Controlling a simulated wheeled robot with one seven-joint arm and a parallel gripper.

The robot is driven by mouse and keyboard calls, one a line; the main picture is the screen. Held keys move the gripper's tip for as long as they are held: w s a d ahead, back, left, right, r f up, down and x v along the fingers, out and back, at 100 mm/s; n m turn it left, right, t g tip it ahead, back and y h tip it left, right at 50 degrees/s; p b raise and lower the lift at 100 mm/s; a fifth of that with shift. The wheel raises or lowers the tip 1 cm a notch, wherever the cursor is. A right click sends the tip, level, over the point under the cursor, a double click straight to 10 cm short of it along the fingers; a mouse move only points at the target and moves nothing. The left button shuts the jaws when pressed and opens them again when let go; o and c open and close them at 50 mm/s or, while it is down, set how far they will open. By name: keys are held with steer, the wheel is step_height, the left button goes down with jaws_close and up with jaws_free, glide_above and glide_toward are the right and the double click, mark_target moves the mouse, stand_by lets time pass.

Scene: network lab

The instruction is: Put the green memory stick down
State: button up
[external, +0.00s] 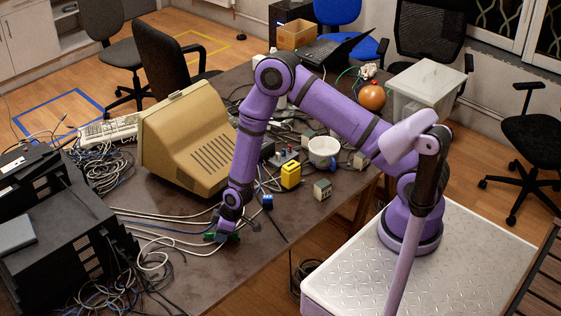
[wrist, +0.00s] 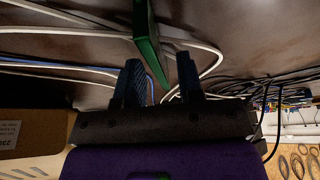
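The green memory stick (wrist: 147,45) is a long narrow green bar in the wrist view, running from the top edge down between my fingertips. My gripper (wrist: 160,72) has its two dark fingers apart. The stick lies close to the left finger, and a gap shows between it and the right finger. Whether it touches the left finger is unclear. In the external view my gripper (external: 226,237) points down low at the tabletop (external: 262,256), near the front edge. Only a small green bit of the stick (external: 209,236) shows beside it.
White and blue cables (external: 165,228) run beside the gripper. A beige monitor (external: 185,142) stands behind left, and black equipment (external: 65,225) is stacked at left.

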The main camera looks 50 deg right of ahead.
steer(key=v, duration=1.1)
steer(key=s+d+r+m+h, duration=0.15)
steer(key=d+r, duration=0.35)
steer(key=r, duration=0.5)
steer(key=s+d+r+m+t, duration=0.15)
steer(key=d+r, duration=0.25)
steer(key=r, duration=0.5)
steer(key=s+d+r, duration=0.2)
steer(key=d+r, duration=0.3)
steer(key=r, duration=0.5)
steer(key=s+d+r+m+h, duration=0.1)
steer(key=s+d+r+m, duration=0.2)
steer(key=s, duration=0.9)
steer(key=s+d+r+m, duration=0.3)
steer(key=s+d+r, duration=0.5)
steer(key=s+r, duration=0.2)
steer(key=shift+s+r+h, duration=0.2)
steer(key=shift+s+h, duration=0.15)
steer(key=shift+s, duration=0.75)
